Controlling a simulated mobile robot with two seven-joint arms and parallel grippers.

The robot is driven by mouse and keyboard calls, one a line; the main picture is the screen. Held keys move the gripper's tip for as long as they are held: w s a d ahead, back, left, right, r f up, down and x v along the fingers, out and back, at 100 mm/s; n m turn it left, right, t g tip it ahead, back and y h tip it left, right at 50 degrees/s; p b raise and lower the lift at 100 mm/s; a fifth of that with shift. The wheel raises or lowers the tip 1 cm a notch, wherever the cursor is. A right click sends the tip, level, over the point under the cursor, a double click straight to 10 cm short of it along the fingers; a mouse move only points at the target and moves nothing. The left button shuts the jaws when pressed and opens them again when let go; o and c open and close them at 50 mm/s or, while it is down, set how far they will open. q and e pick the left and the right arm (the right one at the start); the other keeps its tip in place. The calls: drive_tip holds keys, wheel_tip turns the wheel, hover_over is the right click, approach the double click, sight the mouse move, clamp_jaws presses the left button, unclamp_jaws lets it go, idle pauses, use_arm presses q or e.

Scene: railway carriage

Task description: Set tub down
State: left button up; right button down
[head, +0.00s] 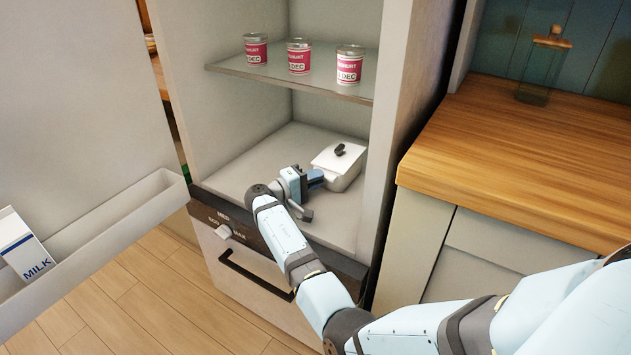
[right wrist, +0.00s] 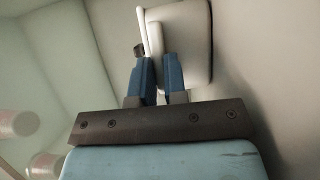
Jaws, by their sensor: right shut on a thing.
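A white lidded tub (head: 340,165) with a dark knob on its lid is at the bottom of the open fridge, at the right side of the compartment. In the right wrist view the tub (right wrist: 186,40) is at the top, in front of my fingers. My right gripper (head: 318,177) reaches into the fridge and is shut on the near edge of the tub; the blue fingers (right wrist: 158,72) lie on either side of a thin white part of it. The tub looks level at the fridge floor, but I cannot tell whether it touches it. My left gripper is out of view.
Several yoghurt pots, one of them here (head: 298,57), stand on the glass shelf (head: 290,80) above. The fridge door with a milk carton (head: 23,247) stands open at left. A wooden counter (head: 500,150) with a glass bottle (head: 541,68) is at right. The fridge floor left of the tub is clear.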

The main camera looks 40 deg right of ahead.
drive_tip(key=shift+r, duration=0.1)
drive_tip(key=c, duration=1.6)
unclamp_jaws()
drive_tip(key=o, duration=0.4)
drive_tip(key=shift+o, duration=0.2)
drive_tip(key=shift+a, duration=0.35)
drive_tip(key=a, duration=0.3)
drive_tip(key=a+p, duration=0.1)
drive_tip(key=a, duration=0.3)
drive_tip(key=a+p, duration=0.1)
drive_tip(key=a, duration=0.2)
drive_tip(key=shift+w+a, duration=0.25)
drive_tip(key=shift+w, duration=0.15)
drive_tip(key=shift+a, duration=0.4)
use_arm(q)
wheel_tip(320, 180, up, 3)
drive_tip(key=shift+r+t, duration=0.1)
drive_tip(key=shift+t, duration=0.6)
